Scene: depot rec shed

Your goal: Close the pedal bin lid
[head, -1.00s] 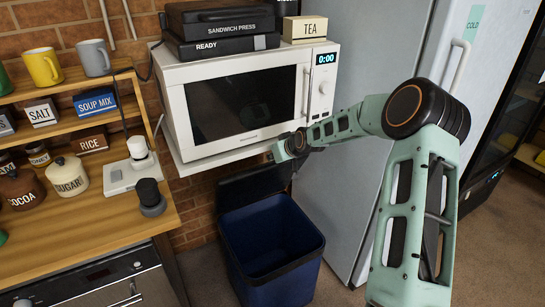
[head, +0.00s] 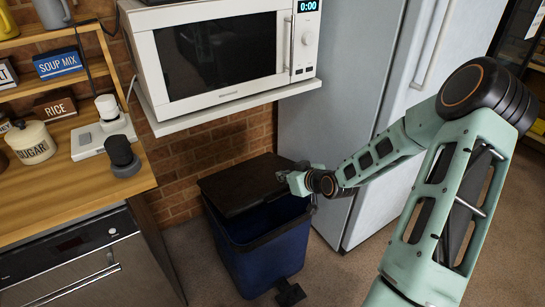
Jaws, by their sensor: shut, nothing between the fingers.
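The pedal bin (head: 262,250) is dark blue and stands on the floor below the microwave. Its dark lid (head: 243,186) leans over the rear of the opening, partly lowered. The front part of the opening still shows a blue inside. A black pedal (head: 290,293) sticks out at the bin's front foot. My gripper (head: 284,175) is shut and empty at the right edge of the lid, above the bin's right rear corner. It seems to be at or against the lid, but I cannot tell whether they touch. The fingertips are small and partly dark against the lid.
The white microwave (head: 215,60) sits on a shelf (head: 238,105) above the bin. A grey fridge (head: 345,80) stands close on the right. A wooden counter (head: 85,180) with a sugar jar (head: 30,142) is on the left. The floor in front of the bin is clear.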

